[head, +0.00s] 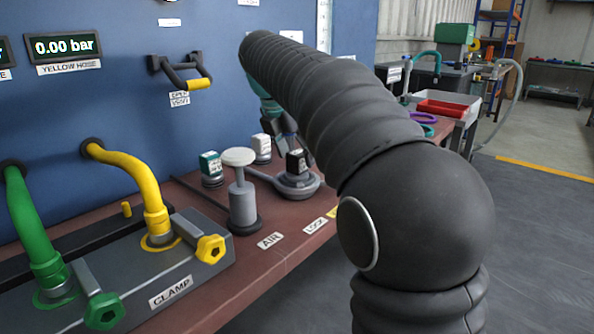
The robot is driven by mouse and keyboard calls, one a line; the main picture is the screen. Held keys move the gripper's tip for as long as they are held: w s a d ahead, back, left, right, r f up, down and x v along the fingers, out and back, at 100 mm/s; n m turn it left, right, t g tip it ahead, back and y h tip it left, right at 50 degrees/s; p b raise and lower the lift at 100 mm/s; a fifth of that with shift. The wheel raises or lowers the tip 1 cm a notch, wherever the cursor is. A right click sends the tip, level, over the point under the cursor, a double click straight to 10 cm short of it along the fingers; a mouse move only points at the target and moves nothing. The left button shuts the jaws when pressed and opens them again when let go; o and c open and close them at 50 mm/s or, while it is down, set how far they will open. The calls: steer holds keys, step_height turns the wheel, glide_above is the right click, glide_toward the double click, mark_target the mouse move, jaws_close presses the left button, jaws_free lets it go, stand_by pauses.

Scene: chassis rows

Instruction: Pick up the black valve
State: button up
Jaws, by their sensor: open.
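The black valve (297,162) is a small dark block with a pale label on top. It sits upright on a round grey holder (297,187) on the brown bench. My gripper (287,138) is just above the black valve and pointing down, its fingers partly hidden behind my dark ribbed arm. It is open. I cannot tell whether the fingers touch the valve.
A green-topped valve (211,167) and a white-topped valve (261,148) stand to the left. A grey plunger (241,195) stands in front of them. A clamp block (165,272) with yellow and green hoses fills the bench's left. A blue panel (110,110) rises behind.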

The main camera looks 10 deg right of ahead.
jaws_close()
steer(key=shift+r, duration=0.2)
steer(key=shift+r, duration=0.2)
steer(key=r, duration=0.3)
steer(key=d+r, duration=0.1)
steer(key=shift+s+r, duration=0.15)
steer(key=shift+s, duration=0.2)
steer(key=s+d+r, duration=0.5)
steer(key=d+r, duration=0.1)
steer(key=d, duration=0.2)
steer(key=shift+s+d, duration=0.35)
steer(key=shift+s, duration=0.05)
